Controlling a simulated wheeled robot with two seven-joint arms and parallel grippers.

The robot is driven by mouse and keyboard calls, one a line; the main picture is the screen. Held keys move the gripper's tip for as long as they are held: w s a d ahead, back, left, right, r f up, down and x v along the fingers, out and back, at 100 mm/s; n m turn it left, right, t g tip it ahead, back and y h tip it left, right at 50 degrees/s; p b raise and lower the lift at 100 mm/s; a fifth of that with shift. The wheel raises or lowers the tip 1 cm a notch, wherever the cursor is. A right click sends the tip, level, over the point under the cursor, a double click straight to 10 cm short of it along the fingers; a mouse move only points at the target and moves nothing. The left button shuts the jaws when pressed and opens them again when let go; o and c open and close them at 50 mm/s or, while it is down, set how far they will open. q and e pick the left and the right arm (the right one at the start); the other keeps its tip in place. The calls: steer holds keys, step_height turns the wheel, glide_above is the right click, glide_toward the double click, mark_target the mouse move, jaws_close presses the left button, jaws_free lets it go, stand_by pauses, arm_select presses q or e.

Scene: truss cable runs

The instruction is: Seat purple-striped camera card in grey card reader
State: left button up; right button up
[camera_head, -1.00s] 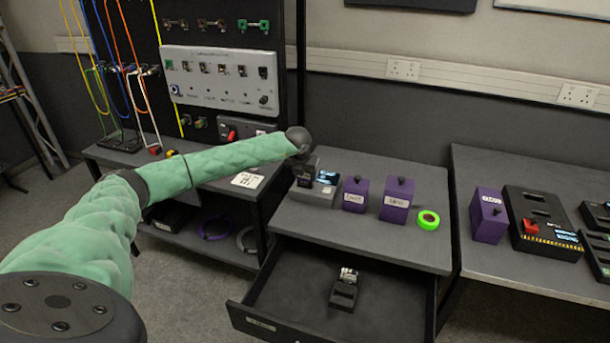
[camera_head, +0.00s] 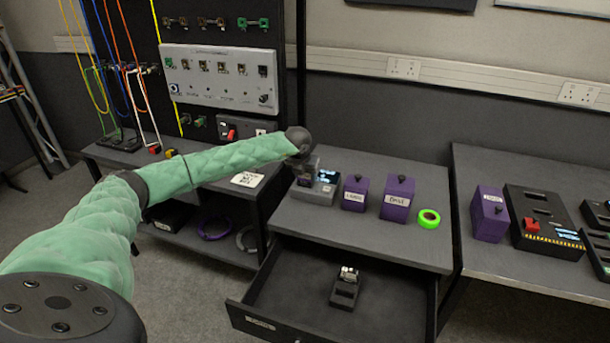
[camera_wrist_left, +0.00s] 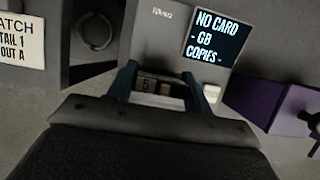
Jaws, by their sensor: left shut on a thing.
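The grey card reader (camera_head: 318,190) stands at the back left of the middle bench, its small screen lit. In the left wrist view the card reader (camera_wrist_left: 155,40) fills the top middle, and its screen reads "NO CARD - GB COPIES -". My left gripper (camera_head: 303,178) is at the reader's left part, fingers pointing at it. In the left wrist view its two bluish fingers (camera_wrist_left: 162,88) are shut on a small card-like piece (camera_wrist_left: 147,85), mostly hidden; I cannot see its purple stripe. I cannot tell whether the piece is in a slot. My right gripper is not in view.
Two purple boxes (camera_head: 355,193) with knobs and a green tape roll (camera_head: 428,218) stand right of the reader. Below, an open drawer (camera_head: 290,300) holds a black holder (camera_head: 344,292). A right-hand bench (camera_head: 520,277) carries another purple box and black devices.

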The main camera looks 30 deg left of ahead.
arm_select(q)
steer(key=shift+f+b, duration=0.35)
steer(key=shift+b, duration=0.1)
stand_by(0.4)
steer(key=o, duration=1.4)
steer(key=shift+r, duration=0.1)
steer(key=shift+r+p, duration=0.75)
steer(key=shift+r, duration=2.95)
steer(key=shift+f, duration=0.1)
